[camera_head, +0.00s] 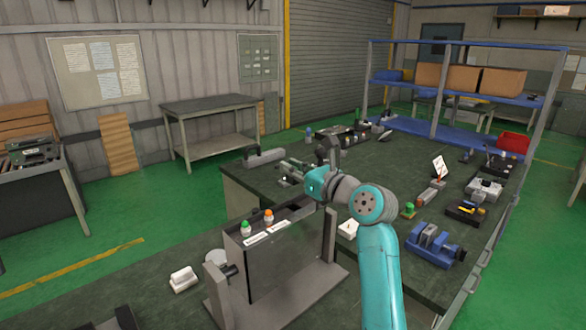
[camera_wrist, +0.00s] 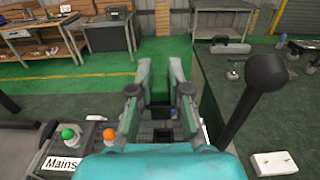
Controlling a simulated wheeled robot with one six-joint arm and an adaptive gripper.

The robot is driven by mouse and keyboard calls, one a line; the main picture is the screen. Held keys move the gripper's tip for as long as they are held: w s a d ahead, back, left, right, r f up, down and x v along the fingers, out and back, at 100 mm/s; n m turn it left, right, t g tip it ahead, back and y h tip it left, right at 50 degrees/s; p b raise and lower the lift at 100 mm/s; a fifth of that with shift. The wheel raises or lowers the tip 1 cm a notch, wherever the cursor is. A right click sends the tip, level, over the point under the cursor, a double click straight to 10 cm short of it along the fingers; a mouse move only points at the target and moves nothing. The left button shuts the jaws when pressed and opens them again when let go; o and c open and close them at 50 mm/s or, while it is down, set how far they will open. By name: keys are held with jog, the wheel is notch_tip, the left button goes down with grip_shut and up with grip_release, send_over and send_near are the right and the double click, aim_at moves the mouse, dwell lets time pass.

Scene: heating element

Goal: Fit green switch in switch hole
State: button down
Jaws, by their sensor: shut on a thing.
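My gripper (camera_wrist: 158,80) is shut, with a gap between its fingers. A green piece, which looks like the green switch (camera_wrist: 158,92), shows in that gap; its shape is mostly hidden by the fingers. In the head view my gripper (camera_head: 327,150) is raised beyond the dark control box (camera_head: 290,262), and what it holds cannot be made out. The box has a green button (camera_head: 245,228) and an orange button (camera_head: 268,216) on top, beside white labels. Both buttons show left of my gripper in the wrist view. I cannot clearly make out the switch hole.
A black ball-topped lever (camera_wrist: 266,74) stands close on the right in the wrist view. The green-topped workbench (camera_head: 385,165) carries several tools and parts, including a blue vise (camera_head: 435,243) and a small green-topped item (camera_head: 409,208). A white block (camera_head: 183,278) lies at the front left.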

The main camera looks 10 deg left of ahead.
send_over(294, 200)
jog(key=s, duration=0.3)
jog(key=shift+d+f, duration=0.15)
jog(key=shift+f, duration=2.75)
jog(key=shift+f, duration=1.65)
jog(key=c, duration=1)
grip_release()
jog(key=shift+c, duration=0.2)
jog(key=shift+s, duration=0.1)
jog(key=v, duration=1.2)
